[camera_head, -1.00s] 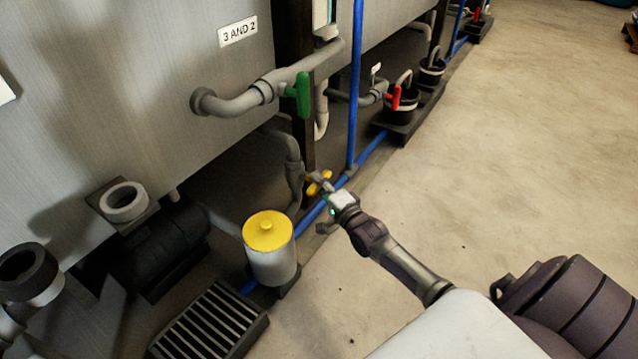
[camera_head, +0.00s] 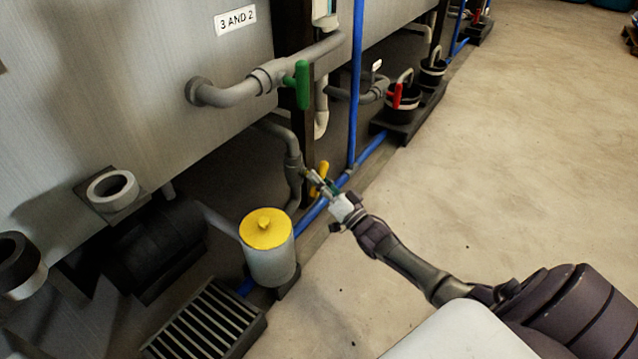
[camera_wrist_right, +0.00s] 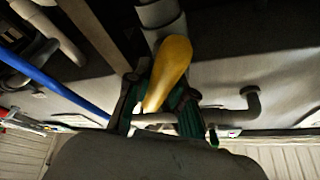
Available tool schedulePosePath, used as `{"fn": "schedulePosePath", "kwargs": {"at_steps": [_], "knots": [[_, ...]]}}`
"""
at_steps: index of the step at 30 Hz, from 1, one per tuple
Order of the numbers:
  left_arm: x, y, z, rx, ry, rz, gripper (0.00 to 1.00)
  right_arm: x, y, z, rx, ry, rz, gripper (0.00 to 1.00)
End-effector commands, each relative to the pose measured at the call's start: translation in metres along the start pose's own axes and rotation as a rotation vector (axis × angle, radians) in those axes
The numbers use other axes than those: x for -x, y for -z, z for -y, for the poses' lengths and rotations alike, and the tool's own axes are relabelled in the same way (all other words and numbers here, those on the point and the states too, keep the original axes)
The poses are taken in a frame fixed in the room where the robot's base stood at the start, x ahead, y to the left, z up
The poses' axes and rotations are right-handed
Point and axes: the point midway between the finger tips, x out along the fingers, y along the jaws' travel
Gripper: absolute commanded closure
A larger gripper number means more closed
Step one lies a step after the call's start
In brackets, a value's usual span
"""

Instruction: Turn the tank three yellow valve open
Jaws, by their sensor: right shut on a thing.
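The yellow valve (camera_head: 323,170) is low beside the dark post, near the blue floor pipe. Its handle stands tilted upward in the head view. My right gripper (camera_head: 319,184) reaches it from the lower right and is shut on the handle. In the right wrist view the yellow handle (camera_wrist_right: 172,68) lies between the two green-padded fingers of the right gripper (camera_wrist_right: 158,100). The valve's body is mostly hidden behind the gripper and pipes. My left gripper is not in view.
A white canister with a yellow lid (camera_head: 267,232) stands left of my right arm, beside a floor grate (camera_head: 205,325). A green valve handle (camera_head: 302,85) is above, and a red one (camera_head: 397,95) is farther back. Blue pipes (camera_head: 356,90) run close by.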

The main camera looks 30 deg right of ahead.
Motion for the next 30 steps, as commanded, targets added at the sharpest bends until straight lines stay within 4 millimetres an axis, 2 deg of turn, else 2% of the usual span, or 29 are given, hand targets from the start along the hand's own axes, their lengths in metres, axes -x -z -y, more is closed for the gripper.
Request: {"fn": "schedulePosePath", "kwargs": {"at_steps": [6, 15, 30], "knots": [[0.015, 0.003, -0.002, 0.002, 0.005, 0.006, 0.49, 0.001, -0.002, -0.002, 0.191, 0.079, 0.002, 1.00], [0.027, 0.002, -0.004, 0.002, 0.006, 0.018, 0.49, 0.001, -0.002, -0.002, 0.406, 0.168, 0.002, 1.00], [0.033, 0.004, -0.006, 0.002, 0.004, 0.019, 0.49, 0.001, -0.001, -0.001, 0.559, 0.232, 0.003, 1.00]]}}
